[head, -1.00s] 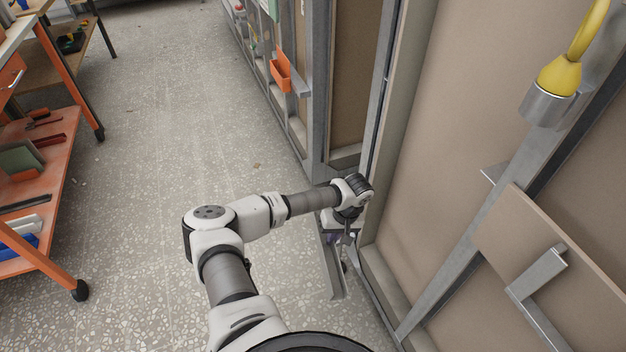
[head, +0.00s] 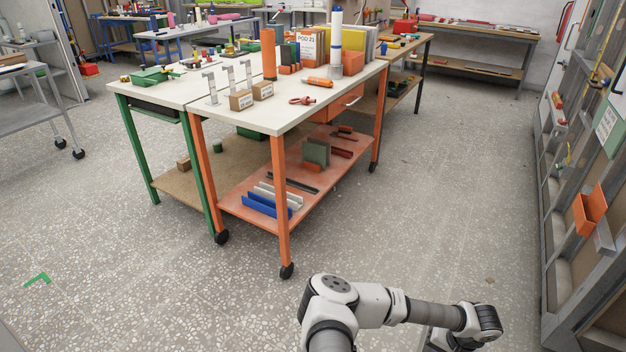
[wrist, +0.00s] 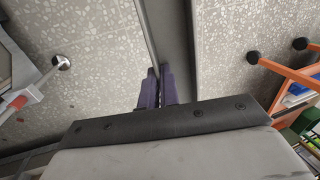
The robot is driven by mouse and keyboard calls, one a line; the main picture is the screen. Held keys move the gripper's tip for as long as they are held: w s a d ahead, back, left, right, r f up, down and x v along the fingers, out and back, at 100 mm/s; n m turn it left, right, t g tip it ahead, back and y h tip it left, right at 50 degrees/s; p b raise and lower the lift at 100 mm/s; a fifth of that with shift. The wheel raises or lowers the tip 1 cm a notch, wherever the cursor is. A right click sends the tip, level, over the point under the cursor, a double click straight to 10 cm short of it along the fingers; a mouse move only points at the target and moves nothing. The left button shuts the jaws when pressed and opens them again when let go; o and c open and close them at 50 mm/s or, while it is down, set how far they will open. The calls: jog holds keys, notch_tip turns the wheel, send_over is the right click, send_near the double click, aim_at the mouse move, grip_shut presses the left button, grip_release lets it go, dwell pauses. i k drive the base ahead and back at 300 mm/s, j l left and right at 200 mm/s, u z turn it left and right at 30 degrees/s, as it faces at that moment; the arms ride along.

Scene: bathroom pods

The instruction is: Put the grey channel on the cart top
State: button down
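In the wrist view my gripper (wrist: 158,88) has its two dark purple fingers close together on an edge of the grey channel (wrist: 172,45). The channel is long and runs from the fingers out past the top of that view. The cart top (head: 345,99) is a pale slab on orange legs with black casters, ahead and left of my arm.
A green-legged table (head: 140,93) stands against the cart's left side. The cart's orange lower shelf (head: 245,188) holds blue and white channels. A framed wall with an orange holder (head: 590,212) stands at the right. Speckled floor (head: 440,200) lies clear between.

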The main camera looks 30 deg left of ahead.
aim_at(274, 103)
jog(key=i+u, duration=0.1)
jog(key=u, duration=4.5)
jog(key=k+l+u, duration=0.3)
jog(key=l, duration=0.2)
jog(key=k+l+u, duration=0.15)
jog(key=l+u, duration=0.15)
jog(key=l, duration=0.15)
jog(key=k+l+u, duration=0.5)
jog(key=k, duration=0.15)
jog(key=k+l+u, duration=0.15)
jog(key=k, duration=0.15)
jog(key=k+z, duration=0.2)
jog(key=k, duration=0.5)
